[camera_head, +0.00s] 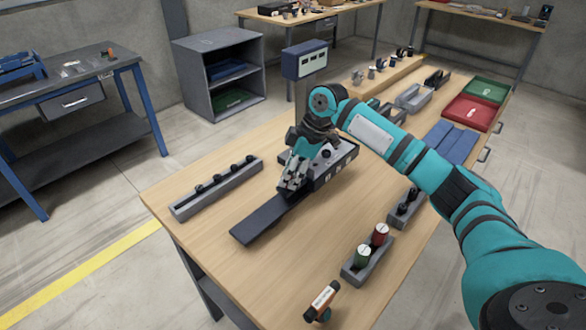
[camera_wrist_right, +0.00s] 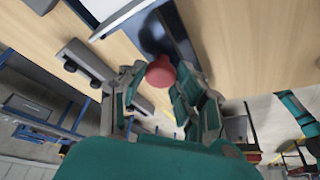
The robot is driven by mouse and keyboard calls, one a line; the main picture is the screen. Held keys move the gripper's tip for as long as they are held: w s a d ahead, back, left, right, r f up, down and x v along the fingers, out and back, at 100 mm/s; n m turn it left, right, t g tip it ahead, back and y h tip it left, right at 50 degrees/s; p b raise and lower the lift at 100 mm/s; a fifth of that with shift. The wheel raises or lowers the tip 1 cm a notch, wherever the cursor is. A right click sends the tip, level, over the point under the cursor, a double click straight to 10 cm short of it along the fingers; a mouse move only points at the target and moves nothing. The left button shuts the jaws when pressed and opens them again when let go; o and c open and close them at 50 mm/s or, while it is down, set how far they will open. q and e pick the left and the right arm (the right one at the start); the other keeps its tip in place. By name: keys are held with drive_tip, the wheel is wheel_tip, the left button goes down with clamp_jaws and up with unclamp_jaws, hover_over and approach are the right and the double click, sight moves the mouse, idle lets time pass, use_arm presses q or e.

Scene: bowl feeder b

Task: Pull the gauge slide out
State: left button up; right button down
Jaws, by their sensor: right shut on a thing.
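The gauge slide (camera_head: 262,222) is a long dark flat bar. It sticks out of a grey gauge block (camera_head: 322,172) on the wooden bench, toward the front left. My right gripper (camera_head: 292,180) is over the slide, close to the front of the block, and hides part of it. In the right wrist view, the fingers of my right gripper (camera_wrist_right: 165,85) are closed around a round red knob (camera_wrist_right: 160,71), with the dark slide (camera_wrist_right: 172,38) beyond it. How the knob joins the slide is hidden. My left gripper does not show in the head view.
A grey rail with black knobs (camera_head: 216,188) lies left of the slide. Red (camera_head: 468,113) and green (camera_head: 487,90) trays are farther back. Bare wood surrounds the slide.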

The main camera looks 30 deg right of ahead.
drive_tip(key=s+a+p, duration=0.4)
drive_tip(key=a+p, duration=0.1)
drive_tip(key=a, duration=0.6)
drive_tip(key=s+a+p, duration=0.3)
drive_tip(key=a+p, duration=0.2)
drive_tip(key=a, duration=0.6)
drive_tip(key=shift+s+p, duration=0.4)
drive_tip(key=c, duration=1)
unclamp_jaws()
drive_tip(key=shift+a, duration=0.2)
drive_tip(key=shift+o, duration=0.2)
drive_tip(key=v, duration=1.2)
